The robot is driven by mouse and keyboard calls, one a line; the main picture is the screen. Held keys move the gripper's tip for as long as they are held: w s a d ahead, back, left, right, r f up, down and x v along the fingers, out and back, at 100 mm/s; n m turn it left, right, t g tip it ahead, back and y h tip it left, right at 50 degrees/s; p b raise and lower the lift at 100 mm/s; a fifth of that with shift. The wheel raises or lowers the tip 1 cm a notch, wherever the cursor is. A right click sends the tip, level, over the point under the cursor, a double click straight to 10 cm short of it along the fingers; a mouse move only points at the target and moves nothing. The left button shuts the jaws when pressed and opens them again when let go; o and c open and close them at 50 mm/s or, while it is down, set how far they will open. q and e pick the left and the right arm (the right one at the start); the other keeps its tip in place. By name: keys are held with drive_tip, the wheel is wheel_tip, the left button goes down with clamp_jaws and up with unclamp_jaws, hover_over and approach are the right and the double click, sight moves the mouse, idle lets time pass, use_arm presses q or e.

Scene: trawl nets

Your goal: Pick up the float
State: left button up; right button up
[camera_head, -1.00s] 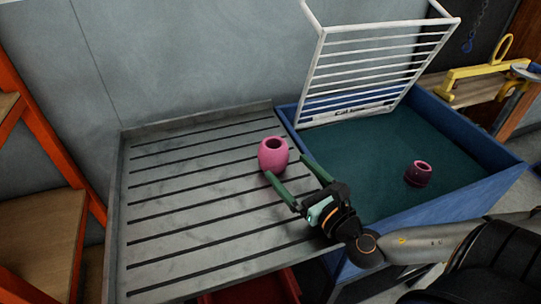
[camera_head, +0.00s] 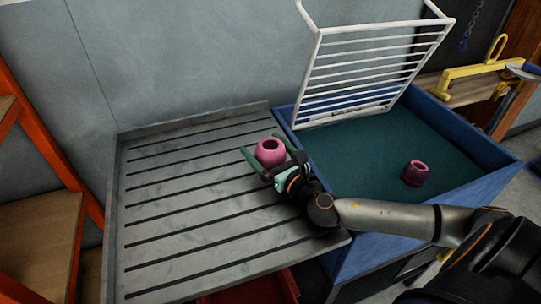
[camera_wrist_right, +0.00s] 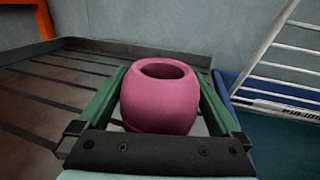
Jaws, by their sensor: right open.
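A pink, barrel-shaped float (camera_head: 270,152) with a hole in its top stands upright on the grey slatted tray (camera_head: 160,225), near the tray's right side. My right gripper (camera_head: 262,150) is open, with its green fingers on either side of this float. In the right wrist view the float (camera_wrist_right: 160,98) sits between the two fingers, with a small gap showing at the upper part of each side. Its lower front is hidden behind the gripper's dark palm. A second, darker pink float (camera_head: 416,173) lies in the blue bin. My left gripper is not in view.
The blue bin (camera_head: 472,193) with a dark green inside adjoins the tray on the right. A white barred rack (camera_head: 375,65) stands raised at the bin's back. An orange-framed shelf (camera_head: 50,150) is at the left. The tray's left and middle are clear.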

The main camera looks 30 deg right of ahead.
drive_tip(key=shift+w, duration=0.25)
drive_tip(key=shift+c, duration=0.2)
drive_tip(key=c, duration=1.1)
